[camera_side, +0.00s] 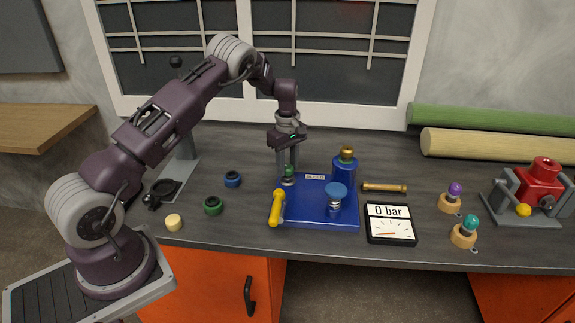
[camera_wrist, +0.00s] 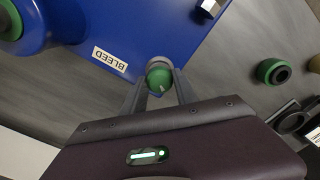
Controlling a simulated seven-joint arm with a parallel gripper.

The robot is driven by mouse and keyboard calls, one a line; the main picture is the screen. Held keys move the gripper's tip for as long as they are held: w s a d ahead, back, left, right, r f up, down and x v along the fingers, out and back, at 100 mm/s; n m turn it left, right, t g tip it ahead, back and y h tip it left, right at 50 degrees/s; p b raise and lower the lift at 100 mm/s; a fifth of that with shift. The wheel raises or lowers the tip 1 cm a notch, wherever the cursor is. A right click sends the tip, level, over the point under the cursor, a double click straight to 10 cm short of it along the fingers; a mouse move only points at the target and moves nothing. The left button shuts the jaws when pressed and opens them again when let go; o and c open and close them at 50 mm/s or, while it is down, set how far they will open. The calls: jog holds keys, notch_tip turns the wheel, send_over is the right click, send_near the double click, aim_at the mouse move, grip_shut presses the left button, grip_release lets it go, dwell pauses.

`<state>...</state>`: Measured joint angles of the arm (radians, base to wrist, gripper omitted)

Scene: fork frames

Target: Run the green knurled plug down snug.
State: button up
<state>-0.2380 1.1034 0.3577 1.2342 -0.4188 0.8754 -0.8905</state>
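The green knurled plug (camera_side: 289,171) stands at the back left corner of the blue block (camera_side: 312,213), beside the BLEED label (camera_side: 315,177). In the wrist view the plug (camera_wrist: 158,77) shows as a green rounded top with a pale pointer mark and a light metal collar behind it. My gripper (camera_side: 288,172) points straight down over the plug. Its two fingers (camera_wrist: 159,82) stand on either side of the plug, which fills the space between their tips. The lower part of the plug and its seat are mostly hidden, so I cannot tell how far down it sits.
The block also carries a yellow lever (camera_side: 277,207), a blue knob (camera_side: 336,190) and a blue cylinder with a brass cap (camera_side: 346,153). A gauge (camera_side: 390,223) reads 0 bar. Loose green (camera_side: 213,205) and blue (camera_side: 232,179) rings lie left. A brass rod (camera_side: 384,187) lies right.

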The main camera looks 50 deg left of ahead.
jog(key=shift+c, duration=1)
jog(key=shift+m, duration=2.9)
jog(key=shift+w+m, duration=0.1)
jog(key=shift+m, duration=3)
jog(key=o, duration=0.8)
jog(key=shift+c, duration=0.2)
